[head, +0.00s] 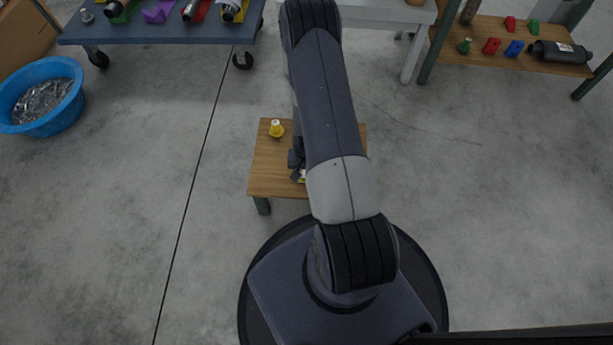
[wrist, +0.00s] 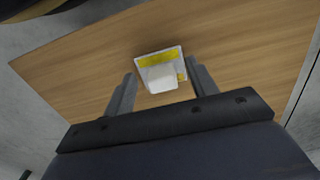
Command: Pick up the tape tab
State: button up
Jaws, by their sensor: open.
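The tape tab, as far as I can tell, is a small white piece with a yellow band (wrist: 158,58) on the wooden tabletop (wrist: 235,40) in the wrist view. My gripper (wrist: 161,74) is open, with one finger on each side of the white piece and gaps showing on both sides. I cannot tell how high the fingertips are above the table. A bit of yellow and white (head: 300,177) shows beside the dark gripper parts (head: 296,162).
A yellow piece with a white top (head: 276,129) stands at the table's back left. A blue tub (head: 45,100) of metal scraps is at the far left. A blue cart (head: 160,32) and a wooden shelf (head: 500,50) hold parts at the back. The floor around the table is clear.

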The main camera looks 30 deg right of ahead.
aim_at(306, 173)
jog(key=shift+f, duration=0.4)
jog(key=shift+r, duration=0.1)
jog(key=c, duration=1)
jog(key=shift+r, duration=0.1)
jog(key=shift+c, duration=0.2)
notch_tip(306, 173, up, 10)
jog(key=p, duration=0.3)
jog(key=shift+p, duration=0.3)
